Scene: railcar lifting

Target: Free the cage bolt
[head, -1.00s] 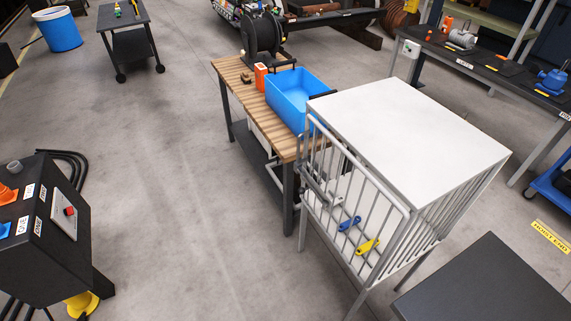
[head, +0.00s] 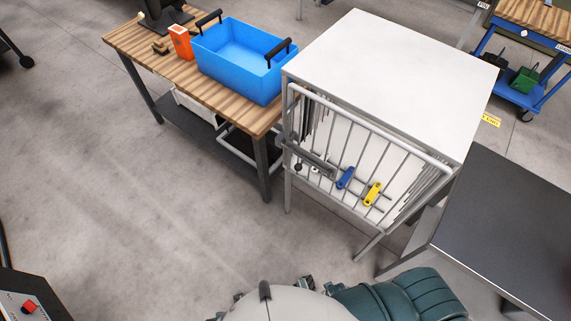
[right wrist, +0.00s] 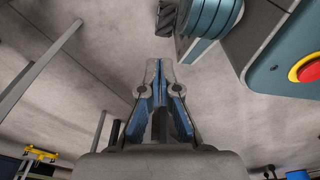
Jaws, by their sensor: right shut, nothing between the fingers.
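The cage (head: 395,70) has a white top and grey barred front and stands right of centre in the head view. A grey sliding bar that looks like the bolt (head: 312,161) lies across the left of the barred front, with a small dark knob (head: 298,167) below it. Whether it is engaged is too small to tell. A blue-handled tool (head: 346,178) and a yellow-handled tool (head: 372,194) show behind the bars. My right gripper (right wrist: 159,64) is shut and empty in the right wrist view, away from the cage. My left gripper is not in view.
A wooden bench (head: 140,55) with a blue bin (head: 238,65) and an orange box (head: 181,42) stands left of the cage. A dark table (head: 510,225) stands close on the right. The floor before the cage is clear.

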